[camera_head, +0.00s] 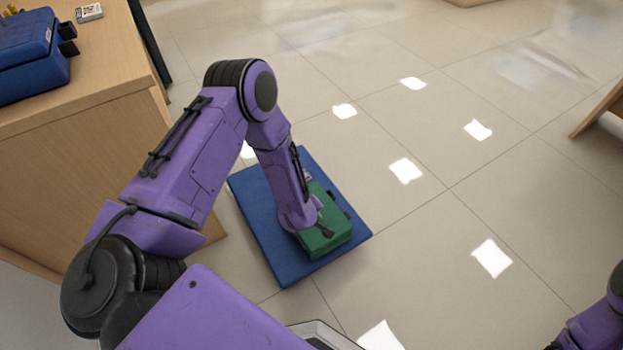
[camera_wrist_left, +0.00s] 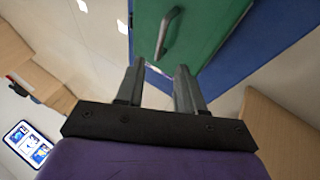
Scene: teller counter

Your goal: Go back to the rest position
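My left arm comes in from the left in the head view and reaches down over a green case (camera_head: 328,240). The case lies on a blue mat (camera_head: 262,215) on the floor. In the left wrist view my left gripper (camera_wrist_left: 160,66) is open, its two dark fingers apart with nothing held between them. The green case (camera_wrist_left: 215,25) and its dark handle (camera_wrist_left: 169,30) show just beyond the fingertips. The left fingers are hidden or unclear in the head view. Part of my right arm shows at the lower right; its gripper is out of view.
A wooden counter (camera_head: 75,160) stands at the left, with a blue case (camera_head: 30,60) and a small white item (camera_head: 89,13) on top. A wooden edge (camera_head: 603,108) juts in at the right. The tiled floor (camera_head: 400,240) right of the mat is clear.

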